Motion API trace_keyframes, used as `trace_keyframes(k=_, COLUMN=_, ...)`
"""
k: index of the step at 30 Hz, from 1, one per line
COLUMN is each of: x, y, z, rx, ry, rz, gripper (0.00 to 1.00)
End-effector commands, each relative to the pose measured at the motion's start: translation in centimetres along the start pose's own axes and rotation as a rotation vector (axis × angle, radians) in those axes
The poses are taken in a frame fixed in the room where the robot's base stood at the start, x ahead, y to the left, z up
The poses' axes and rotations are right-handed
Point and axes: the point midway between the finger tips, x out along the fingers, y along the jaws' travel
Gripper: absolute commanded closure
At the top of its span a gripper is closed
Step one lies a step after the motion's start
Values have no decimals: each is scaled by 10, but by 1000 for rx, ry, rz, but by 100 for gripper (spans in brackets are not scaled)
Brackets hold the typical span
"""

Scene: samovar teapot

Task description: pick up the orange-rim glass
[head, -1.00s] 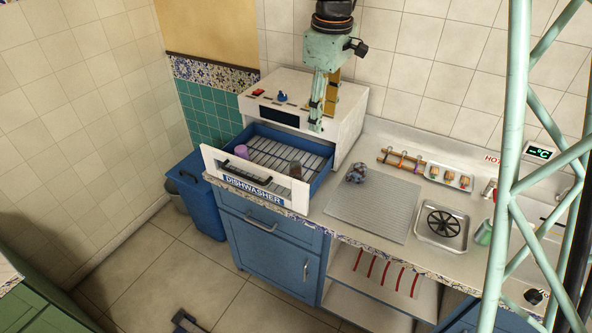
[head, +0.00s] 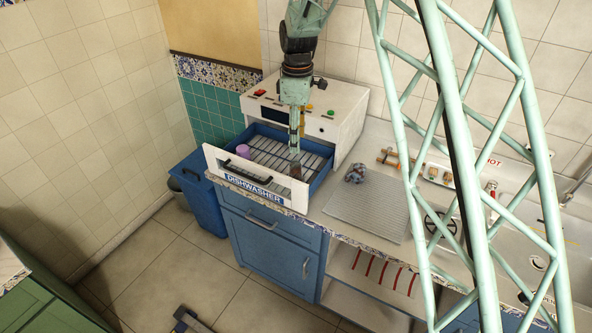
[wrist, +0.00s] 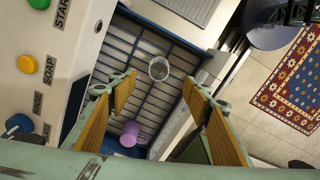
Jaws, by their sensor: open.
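A small glass (head: 295,171) stands in the pulled-out blue dishwasher drawer (head: 322,180), near its front right. In the wrist view the glass (wrist: 159,68) shows as a clear round rim seen from above. I cannot make out an orange rim. My gripper (head: 294,150) points down just above the glass in the head view and partly hides it. In the wrist view my gripper (wrist: 159,80) has its two orange-padded fingers spread, with the glass showing between and just beyond the tips. Nothing is held.
A purple cup (head: 243,151) is in the same drawer, to the left; it also shows in the wrist view (wrist: 129,134). The drawer's white front panel (head: 297,198) and the dishwasher body (head: 346,110) flank the glass. A crumpled cloth (head: 355,173) lies on the counter mat (head: 368,213).

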Motion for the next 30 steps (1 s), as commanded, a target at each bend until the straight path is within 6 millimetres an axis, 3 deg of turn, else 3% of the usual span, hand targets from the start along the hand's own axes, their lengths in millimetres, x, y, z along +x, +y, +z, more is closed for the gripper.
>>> trace_keyframes(k=5, x=11, y=4, z=-6, rx=-23, ry=-2, rz=-5, gripper=55)
trace_keyframes(k=20, x=15, y=4, z=-7, rx=-26, ry=-3, rz=-6, gripper=55)
trace_keyframes(k=30, x=48, y=3, z=-6, rx=-26, ry=-3, rz=-7, gripper=55)
